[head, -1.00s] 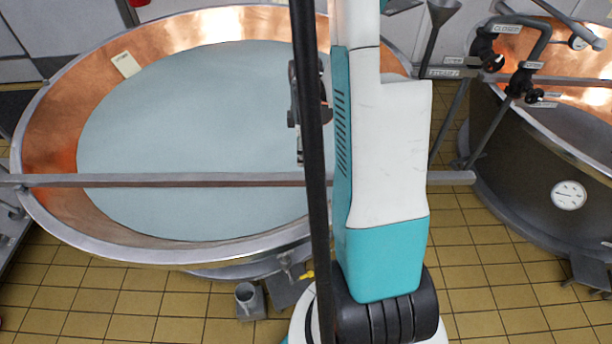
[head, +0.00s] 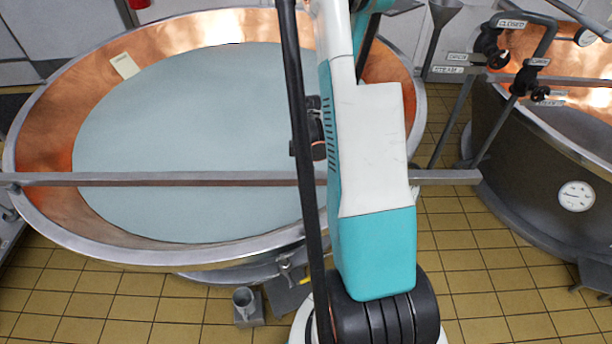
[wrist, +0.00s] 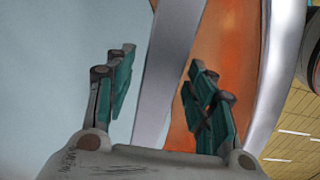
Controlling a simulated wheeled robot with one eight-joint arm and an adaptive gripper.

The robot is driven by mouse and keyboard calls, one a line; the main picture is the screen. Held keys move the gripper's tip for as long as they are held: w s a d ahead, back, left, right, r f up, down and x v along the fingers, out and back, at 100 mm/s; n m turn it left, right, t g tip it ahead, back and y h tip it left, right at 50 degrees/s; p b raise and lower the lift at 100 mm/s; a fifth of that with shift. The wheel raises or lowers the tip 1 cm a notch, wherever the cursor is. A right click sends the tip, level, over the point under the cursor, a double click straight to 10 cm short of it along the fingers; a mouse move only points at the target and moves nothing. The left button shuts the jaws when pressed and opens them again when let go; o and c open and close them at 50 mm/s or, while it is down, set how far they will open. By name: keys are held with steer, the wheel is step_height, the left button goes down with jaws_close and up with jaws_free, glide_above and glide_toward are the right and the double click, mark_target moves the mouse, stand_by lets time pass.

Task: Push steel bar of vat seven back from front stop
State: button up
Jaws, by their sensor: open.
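The steel bar (head: 200,180) lies across the near part of the big copper vat (head: 35,150), which is filled with pale liquid. Its right end sticks out past the vat rim, and my arm hides part of it. In the wrist view the bar (wrist: 168,65) runs between the two teal fingers of my gripper (wrist: 161,82), which are apart. I cannot tell how far above the bar the fingertips are, or whether they touch it. In the head view my gripper (head: 310,140) is mostly hidden behind my arm. The front stop cannot be made out.
A second vat (head: 530,165) with a dial (head: 576,196) stands at the right. Pipes with valves and a "CLOSED" label (head: 511,23) are beside it. A pale tag (head: 124,66) is on the vat's inner wall.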

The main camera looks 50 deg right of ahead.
steer(key=shift+c, duration=0.2)
jaws_close()
steer(key=w+d, duration=2)
steer(key=d, duration=0.3)
steer(key=shift+d, duration=0.35)
steer(key=shift+w, duration=0.1)
steer(key=shift+o, duration=0.2)
jaws_free()
steer(key=shift+r, duration=0.1)
step_height(320, 180, up, 12)
